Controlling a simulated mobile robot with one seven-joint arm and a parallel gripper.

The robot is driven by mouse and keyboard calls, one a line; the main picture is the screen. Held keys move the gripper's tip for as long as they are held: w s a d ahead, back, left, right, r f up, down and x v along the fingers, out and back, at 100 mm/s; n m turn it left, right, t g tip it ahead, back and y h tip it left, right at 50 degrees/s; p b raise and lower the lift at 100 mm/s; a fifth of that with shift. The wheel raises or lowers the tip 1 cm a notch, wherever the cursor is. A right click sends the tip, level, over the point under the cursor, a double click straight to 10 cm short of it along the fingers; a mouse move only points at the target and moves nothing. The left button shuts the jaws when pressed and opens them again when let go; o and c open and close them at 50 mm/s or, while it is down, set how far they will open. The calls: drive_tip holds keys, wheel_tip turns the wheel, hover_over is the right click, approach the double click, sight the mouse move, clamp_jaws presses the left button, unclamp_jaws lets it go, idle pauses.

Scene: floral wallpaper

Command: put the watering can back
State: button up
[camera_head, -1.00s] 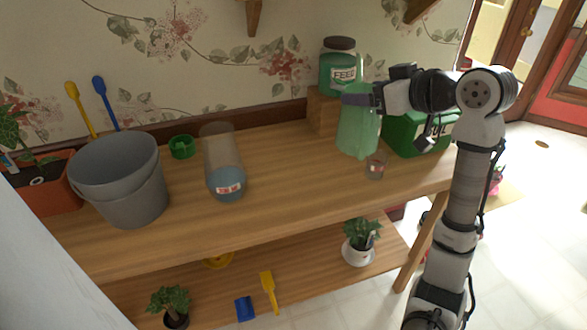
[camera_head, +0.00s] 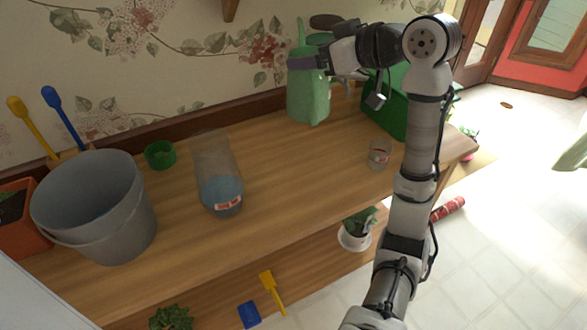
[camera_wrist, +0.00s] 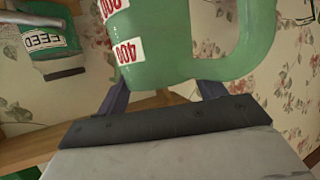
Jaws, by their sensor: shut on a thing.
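The green watering can (camera_head: 308,98) has a looped handle and red number labels, seen close up in the wrist view (camera_wrist: 170,45). My gripper (camera_head: 300,63) is shut on the can's upper part; its two fingers (camera_wrist: 165,95) show against the can in the wrist view. The can is upright near the wall at the back of the wooden table (camera_head: 290,175). I cannot tell whether its base touches the tabletop.
A green box (camera_head: 388,105) and a small glass (camera_head: 379,155) stand to the right. The table middle is clear.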

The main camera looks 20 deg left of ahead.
wheel_tip(320, 180, down, 20)
drive_tip(key=p, duration=0.3)
drive_tip(key=shift+a, duration=0.25)
drive_tip(key=shift+f, duration=0.15)
drive_tip(key=o, duration=1.8)
